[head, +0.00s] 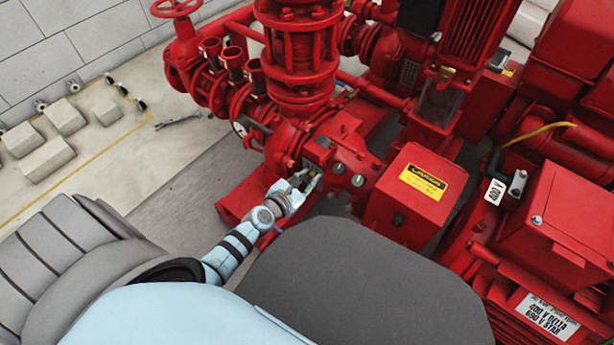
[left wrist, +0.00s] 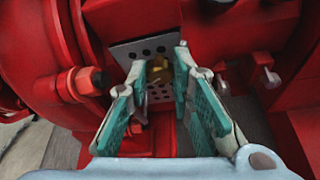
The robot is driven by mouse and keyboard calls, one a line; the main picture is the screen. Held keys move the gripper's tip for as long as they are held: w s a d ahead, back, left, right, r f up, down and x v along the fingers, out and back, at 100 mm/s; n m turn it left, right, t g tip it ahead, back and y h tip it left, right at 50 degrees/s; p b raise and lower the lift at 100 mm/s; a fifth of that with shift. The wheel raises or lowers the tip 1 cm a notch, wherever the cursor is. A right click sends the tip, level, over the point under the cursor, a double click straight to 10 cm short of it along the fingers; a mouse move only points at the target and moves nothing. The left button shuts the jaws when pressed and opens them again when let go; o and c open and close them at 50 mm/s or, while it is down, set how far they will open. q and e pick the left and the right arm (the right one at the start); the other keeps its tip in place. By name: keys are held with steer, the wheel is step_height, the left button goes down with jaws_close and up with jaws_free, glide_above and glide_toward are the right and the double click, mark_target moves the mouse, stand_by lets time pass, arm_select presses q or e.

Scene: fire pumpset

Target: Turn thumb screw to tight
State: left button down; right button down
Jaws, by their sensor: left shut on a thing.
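The thumb screw (left wrist: 159,71) is a small brass-coloured piece in the left wrist view. It sits in front of a grey plate (left wrist: 135,50) with several dark holes, on the red pump. My left gripper (left wrist: 160,62) has its two teal-padded fingers on either side of the screw, shut on it at the fingertips. In the head view my left gripper (head: 304,182) reaches the front of the red pump body, and the screw is mostly hidden between the fingers. How far the screw is turned cannot be told. My right gripper is not in view.
A red box with a yellow caution label (head: 423,182) stands right of the gripper. A red bolt flange (left wrist: 85,82) lies close to the left finger in the wrist view. A red handwheel (head: 175,7) and pipes rise behind. Concrete blocks (head: 47,158) lie on the floor at left.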

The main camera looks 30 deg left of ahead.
arm_select(q)
steer(key=shift+m, duration=0.4)
steer(key=c, duration=1.7)
jaws_free()
steer(key=shift+s, duration=0.1)
steer(key=shift+s+r, duration=0.1)
steer(key=shift+s, duration=0.3)
steer(key=s, duration=1.2)
steer(key=shift+s, duration=0.1)
